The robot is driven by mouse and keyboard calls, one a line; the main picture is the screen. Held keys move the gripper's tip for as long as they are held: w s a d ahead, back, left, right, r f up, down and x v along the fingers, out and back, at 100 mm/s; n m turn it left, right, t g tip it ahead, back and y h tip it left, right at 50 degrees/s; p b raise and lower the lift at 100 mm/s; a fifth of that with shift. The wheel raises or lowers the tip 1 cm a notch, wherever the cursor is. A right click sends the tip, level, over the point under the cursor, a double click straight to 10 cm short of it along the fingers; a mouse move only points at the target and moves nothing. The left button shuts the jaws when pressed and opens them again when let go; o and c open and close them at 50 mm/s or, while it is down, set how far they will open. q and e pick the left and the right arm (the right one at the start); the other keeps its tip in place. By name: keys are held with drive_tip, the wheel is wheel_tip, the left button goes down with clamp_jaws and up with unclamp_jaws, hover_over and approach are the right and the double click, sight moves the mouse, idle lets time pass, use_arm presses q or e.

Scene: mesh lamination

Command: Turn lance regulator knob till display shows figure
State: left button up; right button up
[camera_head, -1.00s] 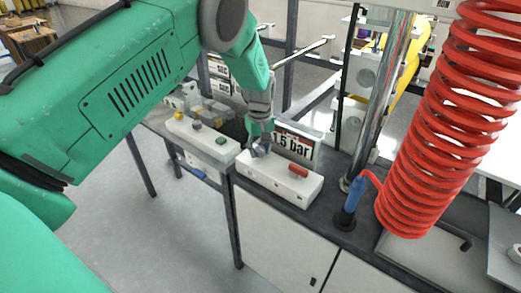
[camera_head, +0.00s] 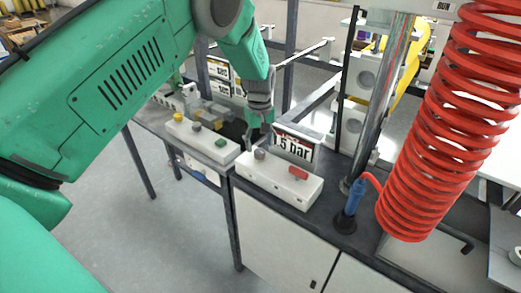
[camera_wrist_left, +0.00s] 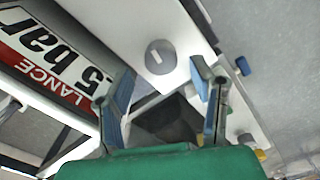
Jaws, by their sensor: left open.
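The grey round knob (camera_head: 260,154) stands on the left part of a white control box on the bench. In the left wrist view the knob (camera_wrist_left: 160,56) has a pale mark on its face. The lance display (camera_head: 293,146) behind the box appears to read 1.5 bar. My left gripper (camera_head: 258,136) is open and empty, just behind and above the knob. In the wrist view the knob lies beyond the gap between its fingertips (camera_wrist_left: 163,75), apart from them.
A red handle (camera_head: 298,173) sits on the right of the same box. A second white box (camera_head: 202,140) with yellow, grey and green controls is to the left. A blue-handled tool (camera_head: 354,195), a metal post and a red coiled hose (camera_head: 440,130) stand to the right.

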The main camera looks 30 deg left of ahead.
sight(260, 150)
use_arm(q)
wheel_tip(260, 150, up, 9)
drive_tip(key=shift+w+f, duration=0.1)
drive_tip(key=shift+f, duration=0.05)
idle(0.4)
